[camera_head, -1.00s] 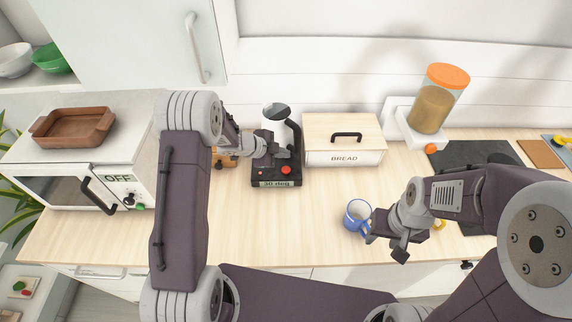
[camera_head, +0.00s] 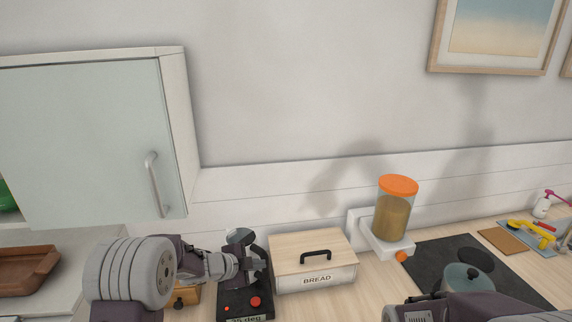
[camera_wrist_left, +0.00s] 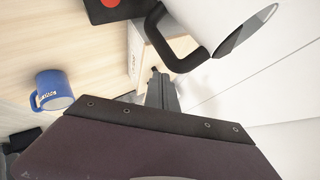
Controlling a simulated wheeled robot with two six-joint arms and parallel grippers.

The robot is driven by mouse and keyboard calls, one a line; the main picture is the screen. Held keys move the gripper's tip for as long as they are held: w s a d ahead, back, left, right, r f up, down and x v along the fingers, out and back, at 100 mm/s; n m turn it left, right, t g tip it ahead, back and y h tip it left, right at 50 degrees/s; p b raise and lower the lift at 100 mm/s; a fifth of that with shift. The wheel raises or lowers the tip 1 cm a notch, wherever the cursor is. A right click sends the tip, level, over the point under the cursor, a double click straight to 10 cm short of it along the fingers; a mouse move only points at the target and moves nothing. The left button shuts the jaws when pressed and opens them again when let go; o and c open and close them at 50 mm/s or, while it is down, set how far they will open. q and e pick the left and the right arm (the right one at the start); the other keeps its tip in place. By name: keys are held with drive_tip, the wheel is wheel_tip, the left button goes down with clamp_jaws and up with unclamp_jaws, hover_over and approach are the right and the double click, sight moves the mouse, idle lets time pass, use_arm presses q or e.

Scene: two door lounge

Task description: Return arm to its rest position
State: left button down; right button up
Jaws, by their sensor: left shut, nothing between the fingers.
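My left arm comes in from the left in the head view. Its gripper (camera_head: 250,262) is in front of the kettle (camera_head: 240,238) on the black kettle base (camera_head: 232,302). In the left wrist view the gripper's fingers (camera_wrist_left: 160,88) are shut and empty, close to the black kettle handle (camera_wrist_left: 178,48). I cannot tell whether they touch the kettle. Part of my right arm shows at the lower right of the head view. Its gripper is below the picture.
A bread box (camera_head: 315,272) stands right of the kettle, then a dispenser with an orange lid (camera_head: 397,210). A pot (camera_head: 462,277) sits on the dark hob. A blue mug (camera_wrist_left: 54,90) stands on the counter. A wall cabinet (camera_head: 85,140) hangs at upper left.

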use_arm(q)
drive_tip(key=s+a+n+y+b, duration=0.3)
drive_tip(key=s+a+n+y, duration=0.35)
drive_tip(key=s+n, duration=0.5)
drive_tip(key=s+f+n+g, duration=0.3)
drive_tip(key=s, duration=0.5)
drive_tip(key=s+a+f+n+g, duration=0.1)
drive_tip(key=s+f+n+g, duration=0.2)
drive_tip(key=s, duration=0.6)
drive_tip(key=shift+s+a+f+g+p, duration=0.2)
drive_tip(key=shift+s+f+g+p, duration=0.1)
drive_tip(key=shift+f+g, duration=0.3)
use_arm(e)
drive_tip(key=f, duration=0.3)
drive_tip(key=shift+s+d+f, duration=0.1)
drive_tip(key=shift+s+f, duration=0.1)
drive_tip(key=shift+f, duration=0.15)
